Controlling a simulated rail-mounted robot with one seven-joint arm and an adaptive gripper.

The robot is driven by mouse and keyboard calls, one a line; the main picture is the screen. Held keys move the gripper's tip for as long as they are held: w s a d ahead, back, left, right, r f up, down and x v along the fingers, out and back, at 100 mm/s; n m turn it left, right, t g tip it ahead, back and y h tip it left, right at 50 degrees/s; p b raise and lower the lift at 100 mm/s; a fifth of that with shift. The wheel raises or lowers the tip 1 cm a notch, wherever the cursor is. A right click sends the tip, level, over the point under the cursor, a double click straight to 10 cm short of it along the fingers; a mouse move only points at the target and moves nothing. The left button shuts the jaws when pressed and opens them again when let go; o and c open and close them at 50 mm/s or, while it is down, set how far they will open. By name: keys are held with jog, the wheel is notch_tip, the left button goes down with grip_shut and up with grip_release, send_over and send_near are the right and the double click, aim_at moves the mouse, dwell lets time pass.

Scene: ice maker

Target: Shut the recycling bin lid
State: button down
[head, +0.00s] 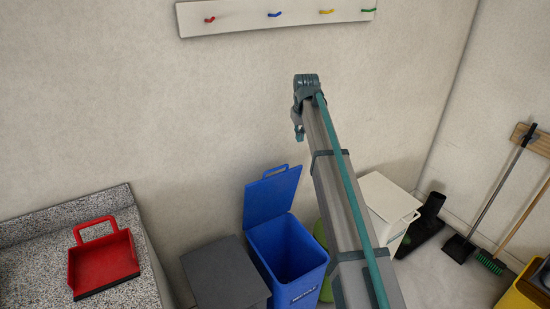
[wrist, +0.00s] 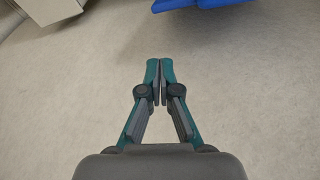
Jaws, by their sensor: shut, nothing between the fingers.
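The blue recycling bin (head: 285,255) stands on the floor at the lower middle of the head view. Its blue lid (head: 270,196) is raised at the back, tilted up near the wall, and the bin's mouth is open. My gripper (head: 299,134) is high above and slightly right of the raised lid, apart from it. In the wrist view my gripper (wrist: 160,64) is shut with its fingertips together and empty. A blue piece (wrist: 205,4) shows at the top edge there, cut off by the frame; I cannot tell which part it is.
A dark grey bin (head: 226,275) stands left of the blue bin, and a white bin (head: 390,197) stands right, beyond my arm. A red dustpan (head: 103,262) lies on the speckled counter (head: 40,255). A hook rail (head: 245,16) is on the wall.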

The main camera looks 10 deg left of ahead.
jog(key=s+a+r+n+g, duration=0.1)
jog(key=s+a+r, duration=0.1)
jog(key=a, duration=0.3)
jog(key=s+a+r+n, duration=0.1)
jog(key=s+a+r, duration=0.1)
jog(key=a, duration=0.3)
jog(key=shift+n+y, duration=0.3)
jog(key=f+p, duration=0.1)
jog(key=f, duration=0.2)
jog(key=s+f+p, duration=0.1)
jog(key=f, duration=0.3)
jog(key=f+p, duration=0.2)
jog(key=f, duration=0.2)
jog(key=shift+s+d+f, duration=0.15)
jog(key=shift+s+d, duration=0.1)
jog(key=shift+d, duration=0.05)
jog(key=shift+s+d+f, duration=0.25)
jog(key=shift+f, duration=0.05)
